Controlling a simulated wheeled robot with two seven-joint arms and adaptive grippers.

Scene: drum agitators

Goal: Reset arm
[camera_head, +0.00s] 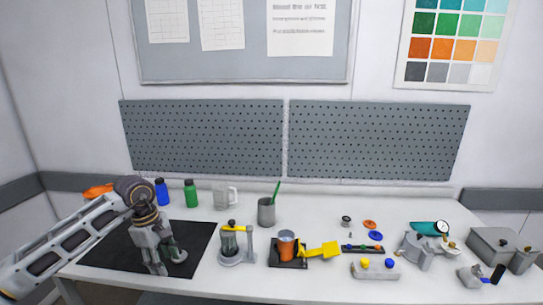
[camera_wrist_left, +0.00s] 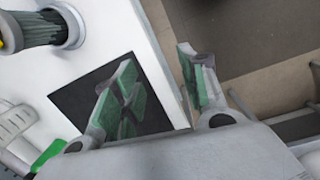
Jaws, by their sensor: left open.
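My left arm comes in from the left in the head view. Its gripper (camera_head: 170,264) hangs fingers down over the black mat (camera_head: 205,234) at the left of the table. The two fingers are apart, and I see no held thing between them. In the left wrist view the green-padded fingers of my left gripper (camera_wrist_left: 156,58) are spread, with the black mat (camera_wrist_left: 70,98) below. My right gripper is not in view.
Right of the mat stand a grey agitator with a green drum (camera_head: 229,243) and an orange drum (camera_head: 286,246) with a yellow piece. Blue (camera_head: 161,192) and green (camera_head: 191,194) bottles, a mug and a grey cup (camera_head: 266,212) stand behind. Several small parts lie right.

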